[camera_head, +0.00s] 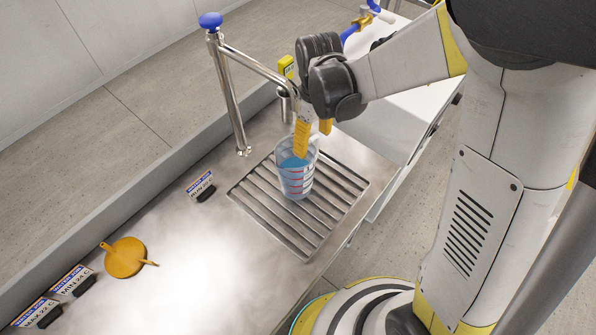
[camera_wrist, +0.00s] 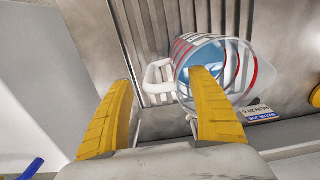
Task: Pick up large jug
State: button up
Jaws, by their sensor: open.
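The large jug (camera_head: 296,177) is clear with red markings and holds blue liquid. It stands upright on the slatted drain grate, under the tap spout. In the wrist view the jug (camera_wrist: 238,68) is at upper right, with its white handle (camera_wrist: 160,80) to the left of its body. My gripper (camera_head: 313,140) points down at the top of the jug. In the wrist view my gripper (camera_wrist: 166,95) is open, with the handle seen between its yellow fingers. The right finger overlaps the jug's mouth; whether it touches the jug I cannot tell.
The tap (camera_head: 228,90) with a blue knob rises behind the jug, its spout close to my gripper. A label stand (camera_head: 202,188), an orange funnel (camera_head: 126,257) and more labels lie left. The steel counter (camera_head: 190,285) is clear in front.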

jog(key=shift+f, duration=0.55)
jog(key=shift+r, duration=0.1)
jog(key=c, duration=1.5)
